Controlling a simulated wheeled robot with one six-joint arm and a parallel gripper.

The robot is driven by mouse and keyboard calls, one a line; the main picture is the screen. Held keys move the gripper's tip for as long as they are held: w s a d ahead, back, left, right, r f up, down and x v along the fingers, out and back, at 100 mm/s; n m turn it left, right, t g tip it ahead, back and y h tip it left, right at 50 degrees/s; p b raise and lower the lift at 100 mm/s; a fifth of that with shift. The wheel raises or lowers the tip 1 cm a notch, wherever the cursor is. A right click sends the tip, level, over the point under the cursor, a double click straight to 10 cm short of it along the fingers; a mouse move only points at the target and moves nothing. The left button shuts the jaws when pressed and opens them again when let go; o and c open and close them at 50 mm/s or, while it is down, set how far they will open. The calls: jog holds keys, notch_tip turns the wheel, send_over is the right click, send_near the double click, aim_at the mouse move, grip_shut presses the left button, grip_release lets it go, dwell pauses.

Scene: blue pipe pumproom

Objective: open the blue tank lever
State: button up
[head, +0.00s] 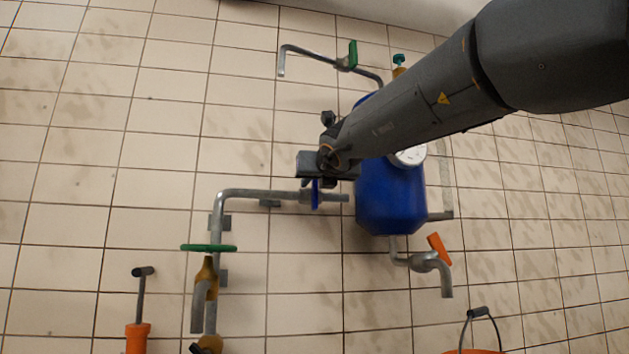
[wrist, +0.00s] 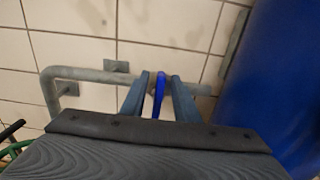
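A thin blue lever (head: 315,194) sits on a grey horizontal pipe just left of the blue tank (head: 388,200). In the wrist view the blue lever (wrist: 158,92) stands on edge between the two fingers of my gripper (wrist: 159,98), with a narrow gap seeming to show on each side. The gripper is open around it. In the head view my gripper (head: 316,180) is at the lever's top end, and the wrist hides part of it. The tank also fills the right of the wrist view (wrist: 285,75).
An orange lever (head: 438,248) sits on the spout under the tank. A green wheel (head: 208,247) is at lower left, and a green lever (head: 353,54) is on the upper pipe. The grey pipe (wrist: 85,74) runs close behind my fingers. Tiled wall left of the pipes is bare.

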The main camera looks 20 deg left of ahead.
aim_at(301, 194)
jog(key=shift+c, duration=0.3)
grip_shut()
jog(key=shift+a+n, duration=0.1)
jog(key=shift+n, duration=0.2)
jog(key=n+p, duration=0.1)
jog(key=n, duration=0.3)
jog(key=s+a+f+n+p, duration=0.1)
jog(key=n+p, duration=0.1)
jog(key=n, duration=0.2)
jog(key=a+n+p, duration=0.1)
jog(key=n+p, duration=0.1)
jog(key=n, duration=0.1)
jog(key=shift+s+f+n, duration=0.15)
jog(key=shift+n, duration=0.25)
jog(key=n, duration=0.2)
jog(key=f+n+p, duration=0.1)
jog(key=n, duration=0.2)
jog(key=shift+a+f+p, duration=0.1)
jog(key=shift+f+p, duration=0.05)
jog(key=shift+p, duration=0.15)
jog(key=shift+n, duration=0.4)
